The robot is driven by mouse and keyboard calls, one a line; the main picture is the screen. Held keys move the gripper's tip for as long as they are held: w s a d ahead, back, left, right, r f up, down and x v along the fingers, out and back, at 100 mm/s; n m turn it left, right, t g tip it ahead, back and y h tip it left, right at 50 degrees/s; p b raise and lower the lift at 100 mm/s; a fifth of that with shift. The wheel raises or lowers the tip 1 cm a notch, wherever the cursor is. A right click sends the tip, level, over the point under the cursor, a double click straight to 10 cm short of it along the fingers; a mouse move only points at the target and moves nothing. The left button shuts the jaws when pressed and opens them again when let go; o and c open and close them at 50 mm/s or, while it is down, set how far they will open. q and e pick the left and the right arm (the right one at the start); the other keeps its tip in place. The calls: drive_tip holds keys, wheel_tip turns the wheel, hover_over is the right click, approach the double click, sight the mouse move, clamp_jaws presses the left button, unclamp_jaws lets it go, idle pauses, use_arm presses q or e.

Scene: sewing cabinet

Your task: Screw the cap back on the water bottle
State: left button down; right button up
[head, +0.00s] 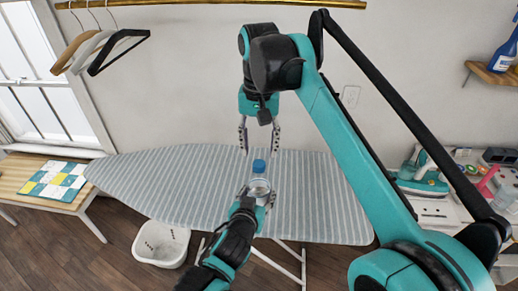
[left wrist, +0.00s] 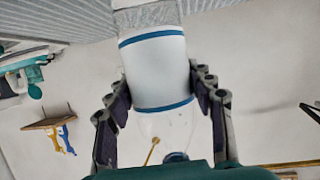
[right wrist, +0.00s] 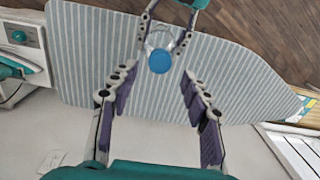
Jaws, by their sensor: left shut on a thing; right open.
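The water bottle (head: 259,187) is clear and stands roughly upright above the ironing board. In the left wrist view its white label with blue bands (left wrist: 157,72) fills the space between the fingers. My left gripper (head: 257,198) is shut on the bottle's body. A blue cap (head: 259,166) sits at the bottle's top; it also shows in the right wrist view (right wrist: 159,61). I cannot tell whether it is threaded on. My right gripper (head: 259,143) is open and empty, pointing down from above the cap, with its fingers apart on either side.
A striped ironing board (head: 170,178) lies below both grippers. A teal iron (head: 420,175) and small items stand on the right. A white basket (head: 161,245) is on the floor. Hangers (head: 118,52) hang from a brass rail at upper left. A shelf (head: 494,72) with a blue bottle is upper right.

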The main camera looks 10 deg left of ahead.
sight(259, 163)
drive_tip(key=shift+c, duration=0.5)
drive_tip(key=n, duration=0.1)
drive_tip(key=r+n, duration=0.1)
drive_tip(key=n, duration=0.1)
drive_tip(key=shift+r+n, duration=0.25)
drive_tip(key=shift+n, duration=0.05)
drive_tip(key=n, duration=0.1)
drive_tip(key=r+n, duration=0.1)
drive_tip(key=n, duration=0.1)
drive_tip(key=r+n, duration=0.1)
drive_tip(key=n, duration=0.1)
drive_tip(key=shift+f, duration=0.1)
drive_tip(key=shift+f, duration=3.95)
clamp_jaws()
